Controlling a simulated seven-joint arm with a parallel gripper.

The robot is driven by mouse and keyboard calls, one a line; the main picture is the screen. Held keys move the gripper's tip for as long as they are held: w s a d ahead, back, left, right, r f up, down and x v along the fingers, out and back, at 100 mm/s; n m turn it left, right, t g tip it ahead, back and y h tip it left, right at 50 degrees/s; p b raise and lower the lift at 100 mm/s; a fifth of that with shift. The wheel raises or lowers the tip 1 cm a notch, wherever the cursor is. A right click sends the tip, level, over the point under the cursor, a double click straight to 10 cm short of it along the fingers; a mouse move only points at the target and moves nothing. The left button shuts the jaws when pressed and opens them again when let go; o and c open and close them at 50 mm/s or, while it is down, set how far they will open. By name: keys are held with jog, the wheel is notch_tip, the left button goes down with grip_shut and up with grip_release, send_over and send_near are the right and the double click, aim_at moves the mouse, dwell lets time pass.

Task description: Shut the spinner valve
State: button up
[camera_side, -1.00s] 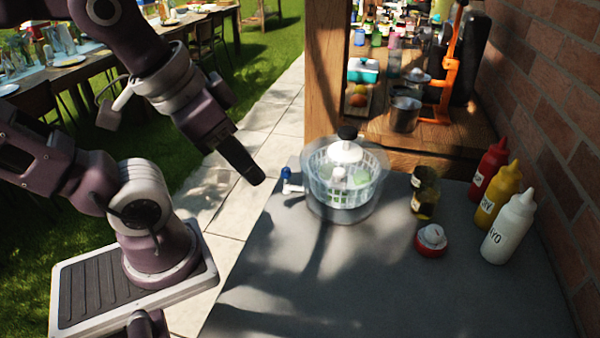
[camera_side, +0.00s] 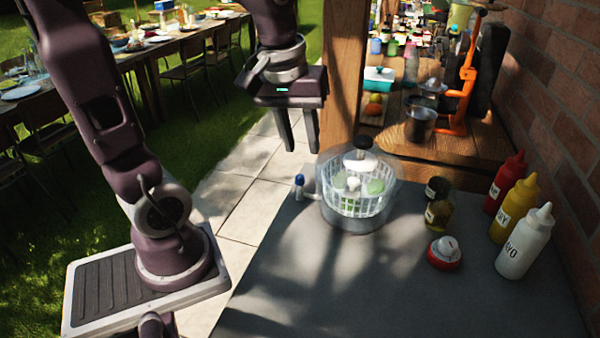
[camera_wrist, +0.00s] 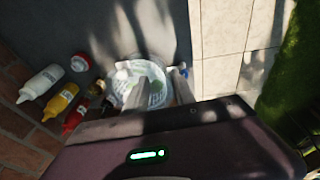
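The salad spinner (camera_side: 345,215) is a clear bowl with a white basket, green leaves inside and a black knob on its lid. It stands upright at the counter's far left edge. Its valve (camera_side: 299,184), small with a blue top, sticks out from the bowl's left side; I cannot tell its setting. My gripper (camera_side: 300,148) points down, fingers apart and empty, above and slightly behind the valve in the side view, touching nothing. In the wrist view, the fingers (camera_wrist: 160,82) overlap the spinner (camera_wrist: 153,73) and hide part of it.
A jar (camera_side: 438,212), a red-and-white lidded item (camera_side: 444,252) and red, yellow and white squeeze bottles (camera_side: 524,243) stand to the right. A wooden post (camera_side: 343,85) rises close beside my gripper. The counter's front (camera_side: 380,295) is clear.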

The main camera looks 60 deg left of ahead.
aim_at(300, 176)
jog(key=w+a+f+n, duration=0.1)
jog(key=a+f+n, duration=0.1)
jog(key=a, duration=0.1)
jog(key=w+a+f+n+g, duration=0.1)
jog(key=w+a+f+n, duration=0.1)
jog(key=a+f+n, duration=0.1)
jog(key=w+a+f+n+g, duration=0.1)
jog(key=w+a+f+n, duration=0.1)
jog(key=a+f+n, duration=0.1)
jog(key=shift+w+a+f+h, duration=0.1)
jog(key=shift+a+f+h, duration=0.1)
jog(key=shift+a, duration=0.2)
jog(key=shift+a+f+h, duration=0.1)
jog(key=shift+a+h, duration=0.1)
jog(key=shift+a, duration=0.15)
notch_tip(300, 176, down, 7)
grip_shut()
